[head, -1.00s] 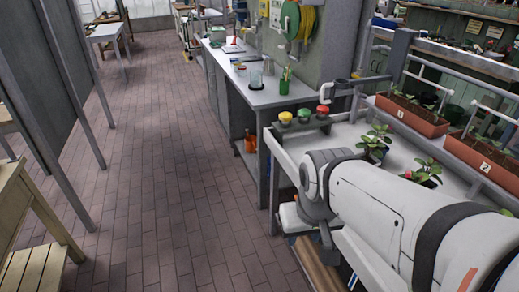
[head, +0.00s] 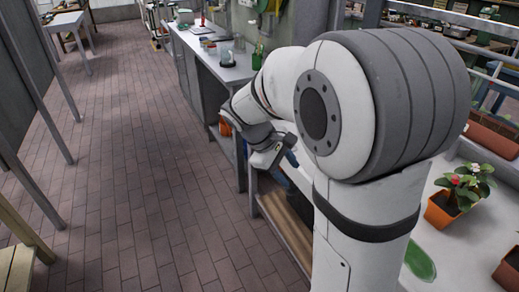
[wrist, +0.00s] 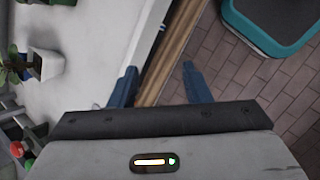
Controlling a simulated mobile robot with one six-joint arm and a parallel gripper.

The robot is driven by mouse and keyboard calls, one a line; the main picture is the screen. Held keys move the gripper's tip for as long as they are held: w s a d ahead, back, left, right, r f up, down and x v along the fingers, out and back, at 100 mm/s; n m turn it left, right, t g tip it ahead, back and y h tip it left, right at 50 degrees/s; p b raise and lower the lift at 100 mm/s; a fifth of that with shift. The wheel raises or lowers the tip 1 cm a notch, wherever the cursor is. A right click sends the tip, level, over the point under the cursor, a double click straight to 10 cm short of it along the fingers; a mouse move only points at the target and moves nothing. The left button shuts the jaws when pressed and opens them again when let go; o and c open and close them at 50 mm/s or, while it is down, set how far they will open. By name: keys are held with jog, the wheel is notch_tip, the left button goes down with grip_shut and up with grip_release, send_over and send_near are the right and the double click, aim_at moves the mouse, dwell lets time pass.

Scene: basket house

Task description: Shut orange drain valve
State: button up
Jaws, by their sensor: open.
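My gripper (wrist: 160,86) is open and empty in the wrist view, its two blue fingers apart over the wooden edge beside the white bench top. In the head view my gripper (head: 282,154) hangs low at the front side of the bench, partly hidden by my arm. I cannot make out an orange drain valve for sure in any view. A small orange object (head: 225,127) shows under the far workbench, partly covered by my arm; I cannot tell what it is.
The white bench top (wrist: 75,75) carries a potted plant (wrist: 30,65), with red and green knobs (wrist: 28,150) at lower left. A teal-rimmed grey container (wrist: 272,20) stands on the brick floor. A flowering pot (head: 445,208) is at right. The aisle (head: 140,180) is clear.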

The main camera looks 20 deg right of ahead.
jog(key=w+d+f+n+h+b, duration=0.1)
jog(key=w+f+n+h+b, duration=0.1)
jog(key=w+f, duration=0.2)
jog(key=w+d+f+n+h+b, duration=0.1)
jog(key=w+f+n+h+b, duration=0.1)
jog(key=w+f, duration=0.3)
jog(key=w+d+f+n+h+b, duration=0.1)
jog(key=w+f+n+h+b, duration=0.1)
jog(key=w, duration=0.5)
notch_tip(320, 180, down, 3)
jog(key=shift+d+r+n+h+b, duration=0.15)
jog(key=shift+n+h+b, duration=0.15)
jog(key=shift+n+b, duration=0.15)
jog(key=w+a+f+n+t+h+b, duration=0.25)
jog(key=w+f+n+h+b, duration=0.3)
jog(key=w+f, duration=0.65)
jog(key=shift+n+t+y, duration=0.25)
jog(key=shift+n, duration=0.05)
jog(key=d, duration=0.5)
jog(key=d+f+b, duration=0.1)
jog(key=d, duration=0.2)
jog(key=shift+s+d, duration=0.1)
jog(key=shift+d, duration=0.05)
jog(key=shift+c, duration=0.3)
grip_shut()
